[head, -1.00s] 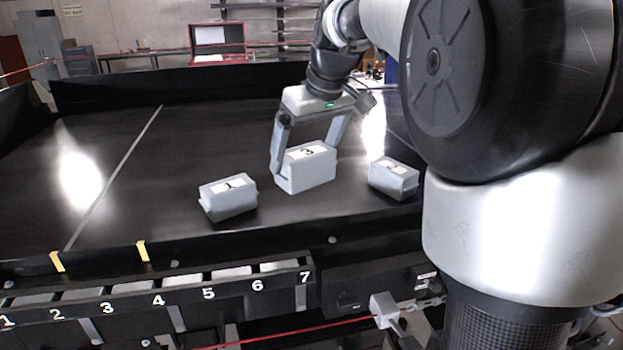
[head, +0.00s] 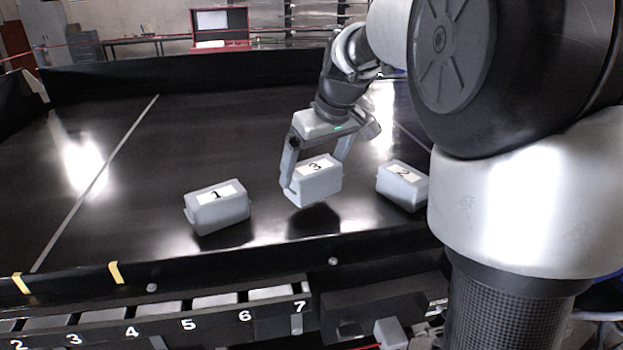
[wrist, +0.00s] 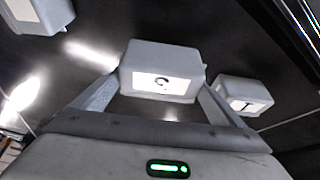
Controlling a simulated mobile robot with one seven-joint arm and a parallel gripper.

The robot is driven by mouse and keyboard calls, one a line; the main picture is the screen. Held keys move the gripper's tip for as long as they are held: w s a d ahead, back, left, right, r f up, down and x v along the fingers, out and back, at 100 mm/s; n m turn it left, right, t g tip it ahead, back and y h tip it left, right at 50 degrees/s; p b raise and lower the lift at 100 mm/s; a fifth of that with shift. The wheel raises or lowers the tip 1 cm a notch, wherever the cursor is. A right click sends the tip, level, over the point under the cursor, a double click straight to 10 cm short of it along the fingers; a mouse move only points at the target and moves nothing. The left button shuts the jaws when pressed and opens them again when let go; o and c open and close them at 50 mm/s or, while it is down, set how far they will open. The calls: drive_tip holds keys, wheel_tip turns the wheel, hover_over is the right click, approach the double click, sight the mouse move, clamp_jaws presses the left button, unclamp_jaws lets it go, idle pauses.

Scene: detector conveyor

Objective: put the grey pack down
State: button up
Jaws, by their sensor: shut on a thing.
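My gripper (head: 316,178) is shut on the grey pack labelled 3 (head: 319,188), with one finger on each side of it. The pack is slightly tilted and held above the black belt (head: 130,180), with a dark shadow below it. It also shows in the wrist view (wrist: 160,58), between my fingers (wrist: 160,88). A similar grey pack labelled 1 (head: 217,212) sits on the belt to its left. Another, labelled 2 (head: 403,190), sits to its right. In the wrist view, pack 1 (wrist: 243,92) is at the right and pack 2 (wrist: 50,12) at the upper left.
A low black wall (head: 200,255) runs along the belt's near edge. In front of it is a row of numbered slots (head: 170,320). The belt is clear to the left of pack 1 and behind the packs. A red case (head: 220,28) stands in the background.

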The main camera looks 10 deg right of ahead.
drive_tip(key=shift+f, duration=1.45)
drive_tip(key=shift+f, duration=0.2)
drive_tip(key=o, duration=1.2)
drive_tip(key=shift+r, duration=0.1)
